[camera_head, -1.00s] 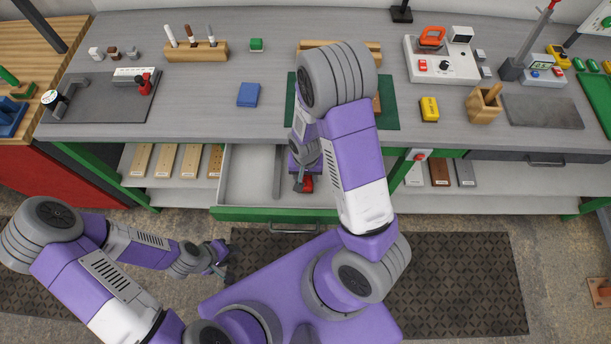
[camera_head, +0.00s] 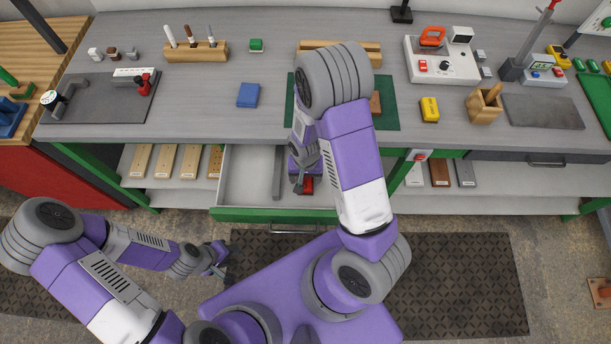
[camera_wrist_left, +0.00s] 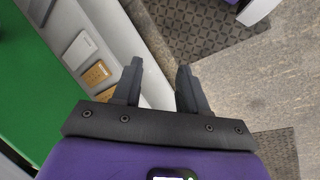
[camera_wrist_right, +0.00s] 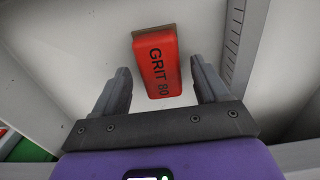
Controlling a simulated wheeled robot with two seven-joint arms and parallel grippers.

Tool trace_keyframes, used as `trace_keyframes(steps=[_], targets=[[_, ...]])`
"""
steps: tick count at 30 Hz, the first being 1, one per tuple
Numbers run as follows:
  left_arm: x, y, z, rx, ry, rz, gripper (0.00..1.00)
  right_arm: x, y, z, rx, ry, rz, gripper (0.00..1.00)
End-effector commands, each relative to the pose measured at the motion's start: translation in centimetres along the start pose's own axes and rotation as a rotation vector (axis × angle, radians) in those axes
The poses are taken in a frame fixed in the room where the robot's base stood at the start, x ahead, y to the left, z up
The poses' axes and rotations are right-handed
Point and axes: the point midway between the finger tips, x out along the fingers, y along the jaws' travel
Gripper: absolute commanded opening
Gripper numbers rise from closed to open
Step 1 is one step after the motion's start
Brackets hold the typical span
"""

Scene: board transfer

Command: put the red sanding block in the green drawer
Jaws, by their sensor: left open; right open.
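The red sanding block (camera_wrist_right: 156,62), marked "GRIT 80", lies on the light floor of the open green drawer (camera_head: 250,214). In the head view the block (camera_head: 307,186) shows beside my right gripper, partly hidden by my arm. My right gripper (camera_wrist_right: 160,85) is open and points down into the drawer, its fingers on either side of the block's near end and apart from it. In the head view my right gripper (camera_head: 300,184) is low in the drawer's right compartment.
A divider (camera_head: 277,174) runs through the drawer. A shelf of wooden boards (camera_head: 165,160) is to its left. On the bench (camera_head: 205,105) are a blue block (camera_head: 248,95), a yellow block (camera_head: 429,109) and a green mat (camera_head: 391,117) partly under my right arm.

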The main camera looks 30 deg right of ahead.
Motion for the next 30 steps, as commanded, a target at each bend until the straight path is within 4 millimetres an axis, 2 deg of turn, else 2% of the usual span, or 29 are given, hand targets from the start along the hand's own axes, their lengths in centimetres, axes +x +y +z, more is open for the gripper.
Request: trace_keyframes(steps=[9,15,21,30], targets=[[-1.7,0.7,0.1,0.000,0.000,0.000,0.43,-6.6,-0.1,-0.1,-0.001,0.005,-0.005,0.74],[-2.7,1.0,0.1,0.000,0.000,0.000,0.43,-10.3,-0.1,0.0,-0.002,0.003,-0.003,0.74],[-3.1,1.1,0.1,0.000,0.000,0.000,0.43,-12.0,0.0,0.0,0.000,0.001,-0.001,0.74],[-3.0,1.1,0.1,0.000,0.000,0.000,0.43,-12.1,0.0,0.0,0.000,0.000,0.000,0.74]])
